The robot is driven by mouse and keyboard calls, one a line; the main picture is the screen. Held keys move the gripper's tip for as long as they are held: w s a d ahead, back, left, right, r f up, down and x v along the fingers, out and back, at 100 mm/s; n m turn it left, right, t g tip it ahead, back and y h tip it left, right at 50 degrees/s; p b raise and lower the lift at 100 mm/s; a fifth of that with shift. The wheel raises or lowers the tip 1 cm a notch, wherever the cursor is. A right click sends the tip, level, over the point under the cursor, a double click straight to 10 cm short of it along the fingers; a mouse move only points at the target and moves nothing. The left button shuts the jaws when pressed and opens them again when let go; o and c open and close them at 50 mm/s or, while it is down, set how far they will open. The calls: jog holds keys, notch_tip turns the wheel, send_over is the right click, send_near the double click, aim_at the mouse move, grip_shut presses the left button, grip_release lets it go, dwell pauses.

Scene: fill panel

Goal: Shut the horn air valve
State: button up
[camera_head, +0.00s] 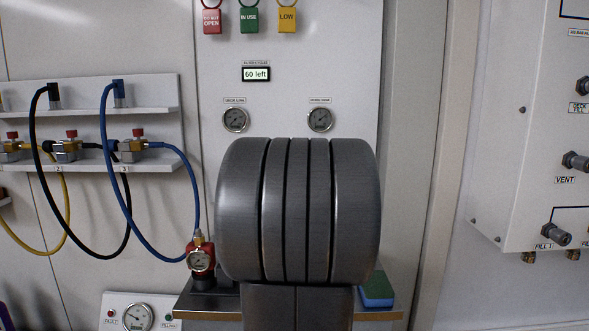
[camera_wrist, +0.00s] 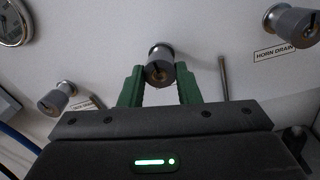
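In the wrist view a grey round valve knob (camera_wrist: 160,70) on a short stem stands out from the pale panel between my green fingers. Its label is hidden, so I cannot confirm it is the horn air valve. My gripper (camera_wrist: 161,80) has its fingertips on either side of the knob, with thin gaps showing; it looks open, not clamped. In the head view my dark grey arm hides the gripper and the panel's lower middle.
The wrist view shows another knob (camera_wrist: 57,98) at left, a HORN DRAIN knob (camera_wrist: 290,22) at right and a thin metal rod (camera_wrist: 223,78). In the head view a hose with a red gauge (camera_head: 201,260) stands left of my arm, and a blue-green sponge (camera_head: 377,290) lies right.

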jog(key=o, duration=0.4)
jog(key=s, duration=1.3)
jog(key=shift+s+d+p, duration=0.35)
jog(key=shift+s, duration=0.05)
jog(key=w, duration=1.4)
jog(key=shift+a+b, duration=0.35)
jog(key=shift+s, duration=0.25)
